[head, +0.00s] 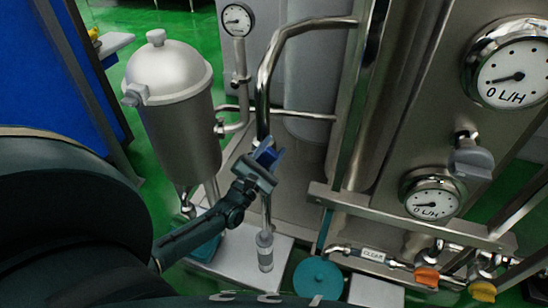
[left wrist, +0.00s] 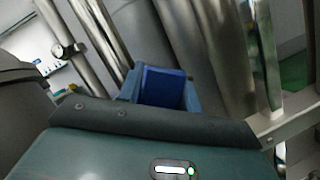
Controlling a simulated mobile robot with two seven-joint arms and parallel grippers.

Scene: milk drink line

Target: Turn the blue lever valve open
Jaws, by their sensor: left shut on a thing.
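The blue lever (head: 267,156) shows as a small blue piece at the tip of my left gripper (head: 260,168), in the middle of the head view. My left gripper comes up from the lower left and is shut on the lever, beside the bent steel pipe. In the left wrist view the blue lever (left wrist: 163,87) sits between the fingers, just past the gripper's dark edge. The valve body is hidden, and I cannot tell the lever's exact angle. My right gripper is not in view.
A lidded steel tank (head: 170,100) stands left of the gripper. A bent steel pipe (head: 266,75) rises just behind it. Flow gauges (head: 433,202) and orange and yellow handles (head: 427,277) are at the right. A teal disc (head: 318,279) is at the bottom.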

